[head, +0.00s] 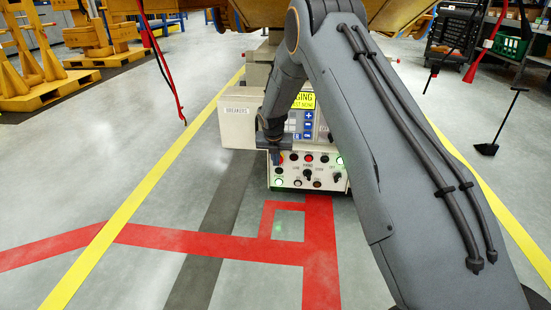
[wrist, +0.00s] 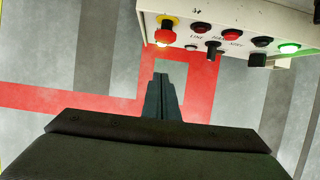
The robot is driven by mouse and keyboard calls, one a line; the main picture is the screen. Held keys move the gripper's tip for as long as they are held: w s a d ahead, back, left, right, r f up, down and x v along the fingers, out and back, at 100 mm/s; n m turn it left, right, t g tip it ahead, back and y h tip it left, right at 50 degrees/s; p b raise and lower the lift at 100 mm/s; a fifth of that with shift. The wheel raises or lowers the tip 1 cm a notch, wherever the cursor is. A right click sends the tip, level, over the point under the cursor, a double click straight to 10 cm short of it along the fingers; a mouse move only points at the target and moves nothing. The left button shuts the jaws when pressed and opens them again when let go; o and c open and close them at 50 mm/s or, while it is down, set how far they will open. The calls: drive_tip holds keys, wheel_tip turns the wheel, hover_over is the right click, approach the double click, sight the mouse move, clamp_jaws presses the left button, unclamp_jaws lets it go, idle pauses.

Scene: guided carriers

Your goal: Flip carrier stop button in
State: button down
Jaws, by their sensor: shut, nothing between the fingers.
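The carrier's control panel (head: 299,184) is a cream box low on the carrier, with buttons, knobs and lit lamps. In the wrist view, the stop button (wrist: 165,36) is a red mushroom head on a yellow collar, at the left end of the panel (wrist: 262,15). In the head view my gripper largely hides it. My gripper (head: 275,160) points down in front of the panel's left end. In the wrist view my gripper (wrist: 161,77) is shut and empty, its fingertips apart in the picture from the stop button. I cannot tell the depth between them.
A green-lit button (wrist: 288,48), red buttons and black knobs sit beside the stop button. A box labelled breakers (head: 238,130) juts out to the left. Red (head: 205,243) and yellow floor lines mark open floor.

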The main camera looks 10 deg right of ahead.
drive_tip(key=w+d+f+b, duration=0.1)
drive_tip(key=w+f+b, duration=0.2)
drive_tip(key=w, duration=0.2)
drive_tip(key=shift+w+d+f+b, duration=0.2)
drive_tip(key=shift+d+f+b, duration=0.15)
drive_tip(key=shift+f, duration=0.05)
